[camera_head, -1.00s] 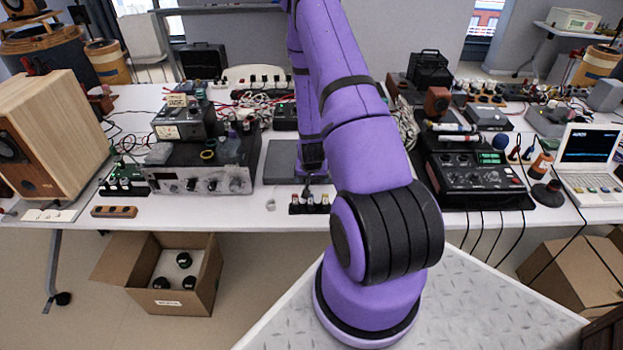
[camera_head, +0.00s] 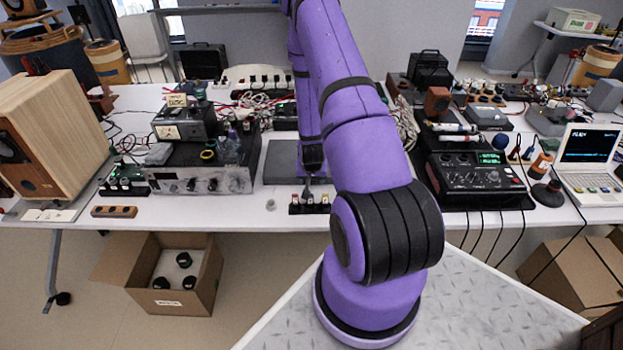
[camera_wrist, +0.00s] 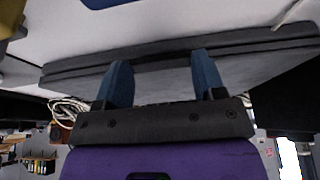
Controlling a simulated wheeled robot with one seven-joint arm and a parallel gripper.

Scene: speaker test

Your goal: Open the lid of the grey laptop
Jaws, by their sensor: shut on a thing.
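The grey laptop (camera_head: 279,163) lies flat and closed on the white table, left of my arm in the head view. In the wrist view it is a wide grey slab (camera_wrist: 255,68) with a dark seam along its edge. My gripper (camera_wrist: 162,60) is at that edge, its two blue fingers set apart across the slab and shut on it. In the head view my arm hides the right part of the laptop, and the fingers are too small to make out. How the fingertips grip the lid is hidden.
A black strip with several knobs (camera_head: 310,205) stands at the table's front edge, close to my gripper. A silver-fronted amplifier (camera_head: 199,182) is left of the laptop. A black mixer (camera_head: 470,178) and an open white laptop (camera_head: 592,170) are to the right.

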